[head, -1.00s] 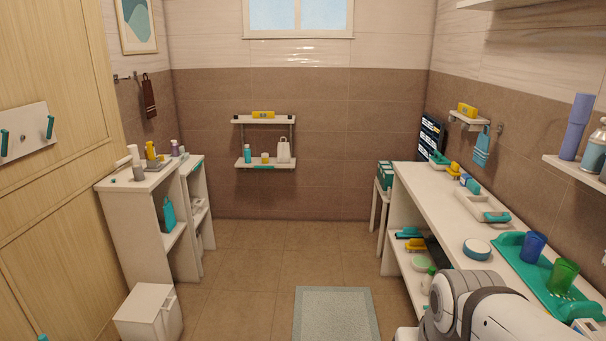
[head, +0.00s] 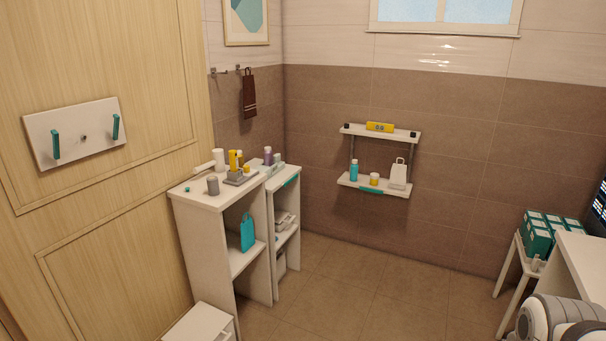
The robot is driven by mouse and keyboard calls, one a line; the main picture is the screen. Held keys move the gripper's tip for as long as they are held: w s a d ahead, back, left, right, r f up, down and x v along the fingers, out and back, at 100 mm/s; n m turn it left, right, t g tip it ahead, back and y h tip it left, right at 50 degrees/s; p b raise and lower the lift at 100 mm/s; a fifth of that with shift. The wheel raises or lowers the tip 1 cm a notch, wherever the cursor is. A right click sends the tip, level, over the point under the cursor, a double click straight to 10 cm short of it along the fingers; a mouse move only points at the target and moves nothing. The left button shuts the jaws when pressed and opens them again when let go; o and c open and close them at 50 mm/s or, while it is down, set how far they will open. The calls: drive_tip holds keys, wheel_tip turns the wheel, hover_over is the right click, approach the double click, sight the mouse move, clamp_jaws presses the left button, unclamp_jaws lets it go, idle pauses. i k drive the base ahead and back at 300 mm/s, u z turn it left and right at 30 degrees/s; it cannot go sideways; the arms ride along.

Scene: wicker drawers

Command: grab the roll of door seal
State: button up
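I cannot make out a roll of door seal for certain in the head view. A small grey cylinder (head: 212,185) stands on top of the white open cabinet (head: 205,202) at the left, but it is too small to tell what it is. A white bottle or tube (head: 219,161), a yellow bottle (head: 234,161) and a purple bottle (head: 267,155) stand near it. Only a part of my own arm shows at the bottom right corner; my gripper is out of the picture.
A white bin (head: 200,325) stands on the floor before the cabinet. A wall shelf (head: 350,182) holds small items. Teal boxes (head: 537,236) sit on a stool at the right, beside a white counter (head: 583,262). The tiled floor between is clear.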

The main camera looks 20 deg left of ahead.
sight(212, 181)
drive_tip(key=u, duration=0.45)
drive_tip(key=i, duration=1.6)
drive_tip(key=u, duration=1.4)
drive_tip(key=i, duration=1.4)
drive_tip(key=u, duration=0.55)
